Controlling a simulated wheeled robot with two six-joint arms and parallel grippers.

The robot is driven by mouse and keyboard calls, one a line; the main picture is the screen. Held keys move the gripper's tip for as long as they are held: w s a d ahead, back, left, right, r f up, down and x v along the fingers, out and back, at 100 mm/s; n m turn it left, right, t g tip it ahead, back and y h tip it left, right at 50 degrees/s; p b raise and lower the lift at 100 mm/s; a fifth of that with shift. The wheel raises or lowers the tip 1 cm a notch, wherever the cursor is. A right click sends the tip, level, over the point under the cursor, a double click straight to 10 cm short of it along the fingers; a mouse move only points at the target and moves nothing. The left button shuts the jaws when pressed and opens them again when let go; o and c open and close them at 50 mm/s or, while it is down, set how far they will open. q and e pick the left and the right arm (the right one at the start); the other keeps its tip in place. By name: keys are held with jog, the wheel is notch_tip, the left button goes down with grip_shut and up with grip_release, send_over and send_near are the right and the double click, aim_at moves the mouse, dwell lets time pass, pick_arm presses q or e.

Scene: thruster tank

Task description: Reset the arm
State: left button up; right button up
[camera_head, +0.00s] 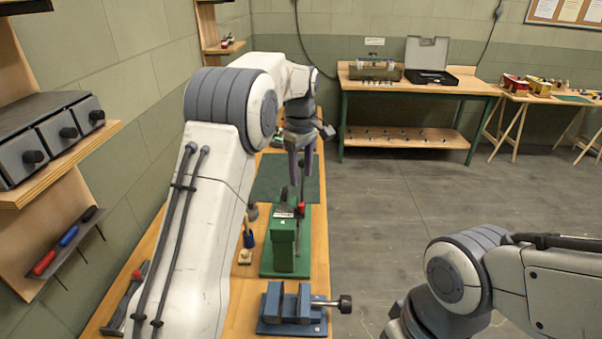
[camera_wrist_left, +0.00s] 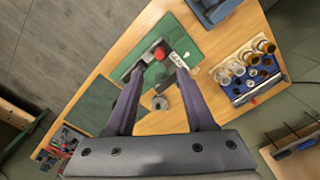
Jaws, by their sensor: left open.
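My left arm comes in from the left in the head view and reaches out over the wooden workbench. My left gripper (camera_head: 301,172) points down above the bench, beyond the green arbor-like press (camera_head: 282,245). In the left wrist view the two fingers of my left gripper (camera_wrist_left: 153,92) are spread apart with nothing between them. The press with its red knob (camera_wrist_left: 160,53) shows beyond the fingertips. My right arm shows at the lower right of the head view; its gripper is out of the frame.
A blue vise (camera_head: 290,305) stands at the bench's near end. A dark green mat (camera_head: 275,180) lies behind the press. A tray of jars (camera_wrist_left: 243,75) sits beside the press. Grey drawers (camera_head: 50,135) hang on the left wall. The floor to the right is clear.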

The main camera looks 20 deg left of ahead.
pick_arm(q)
jog(key=shift+r, duration=0.35)
